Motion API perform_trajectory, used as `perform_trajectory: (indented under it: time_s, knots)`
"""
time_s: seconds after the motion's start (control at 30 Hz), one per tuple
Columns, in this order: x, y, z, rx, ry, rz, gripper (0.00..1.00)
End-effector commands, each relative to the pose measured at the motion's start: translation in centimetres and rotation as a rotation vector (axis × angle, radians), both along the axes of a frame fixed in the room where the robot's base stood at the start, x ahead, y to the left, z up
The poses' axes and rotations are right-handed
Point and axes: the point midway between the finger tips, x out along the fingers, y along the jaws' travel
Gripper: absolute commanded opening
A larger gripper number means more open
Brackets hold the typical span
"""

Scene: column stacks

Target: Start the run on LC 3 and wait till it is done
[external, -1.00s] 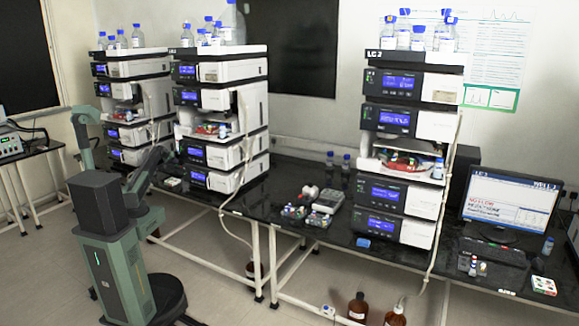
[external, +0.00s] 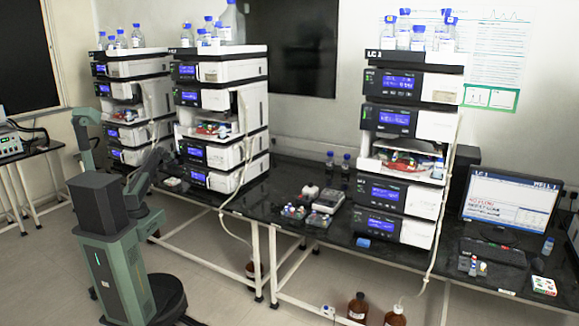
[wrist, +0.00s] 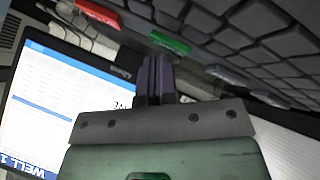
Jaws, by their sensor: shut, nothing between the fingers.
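My gripper (wrist: 155,80) is shut with nothing between its dark fingers in the wrist view. A lit monitor (wrist: 50,110) lies to its left, with a "WELL 1" label at its lower edge. Rows of dark key-like blocks (wrist: 220,30) fill the upper right; I cannot tell whether the fingertips touch anything. In the external view my arm reaches toward the left and middle stacks, and its fingertips are not clear. The stacks are the left (external: 128,68), middle (external: 222,75) and right (external: 398,85) ones. The left stack's label is too small to read. Blue displays are lit on all three.
A monitor (external: 510,198) and keyboard (external: 492,251) stand on the right of the dark bench. Small vials (external: 293,212) and boxes lie between the middle and right stacks. Brown bottles (external: 358,307) stand on the floor. Red (wrist: 98,13) and green (wrist: 169,42) pieces lie near my fingers.

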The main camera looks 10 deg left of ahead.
Motion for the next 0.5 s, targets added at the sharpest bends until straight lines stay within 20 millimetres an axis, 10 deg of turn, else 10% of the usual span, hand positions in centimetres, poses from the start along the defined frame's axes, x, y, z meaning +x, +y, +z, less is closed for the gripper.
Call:
perform_trajectory:
  time_s: [0.5]
  knots:
    - [0.0,0.0,0.43,0.0,0.0,0.0,0.0]
